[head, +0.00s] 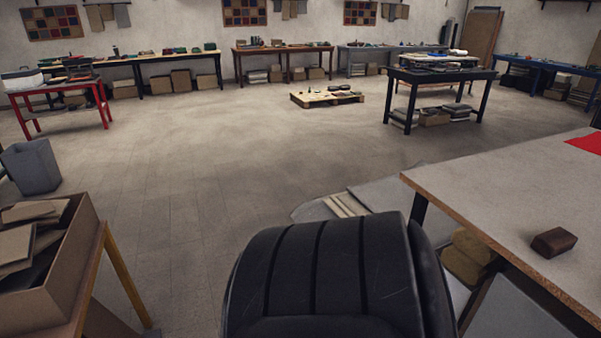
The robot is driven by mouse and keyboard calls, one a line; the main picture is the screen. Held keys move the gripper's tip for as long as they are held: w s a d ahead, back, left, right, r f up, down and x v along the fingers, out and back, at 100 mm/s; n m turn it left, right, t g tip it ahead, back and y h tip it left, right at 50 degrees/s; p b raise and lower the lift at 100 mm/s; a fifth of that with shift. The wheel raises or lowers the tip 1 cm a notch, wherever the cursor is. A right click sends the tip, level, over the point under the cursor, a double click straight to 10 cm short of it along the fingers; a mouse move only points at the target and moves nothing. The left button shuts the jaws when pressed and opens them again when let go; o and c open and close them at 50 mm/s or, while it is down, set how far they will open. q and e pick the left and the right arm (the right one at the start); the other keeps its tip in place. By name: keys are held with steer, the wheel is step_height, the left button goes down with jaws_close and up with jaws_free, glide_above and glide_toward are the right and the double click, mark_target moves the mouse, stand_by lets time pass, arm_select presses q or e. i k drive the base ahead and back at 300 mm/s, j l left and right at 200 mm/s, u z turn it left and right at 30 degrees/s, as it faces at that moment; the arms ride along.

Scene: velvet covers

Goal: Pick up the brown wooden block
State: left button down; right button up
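The brown wooden block (554,242) is small and dark with rounded edges. It lies on the grey-topped table (480,185) at the right of the head view, close to the table's wood-coloured front edge. Nothing touches the block apart from the tabletop. Neither of my grippers shows in this view, so their state and place cannot be seen.
A red sheet (586,143) lies farther back on the same table. A black padded chair-like form (325,275) fills the bottom centre. A cardboard box (62,285) of boards stands at lower left near a grey bin (31,167). The middle floor (215,165) is open.

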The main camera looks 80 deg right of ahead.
mark_target(552, 243)
steer(key=z, duration=4.25)
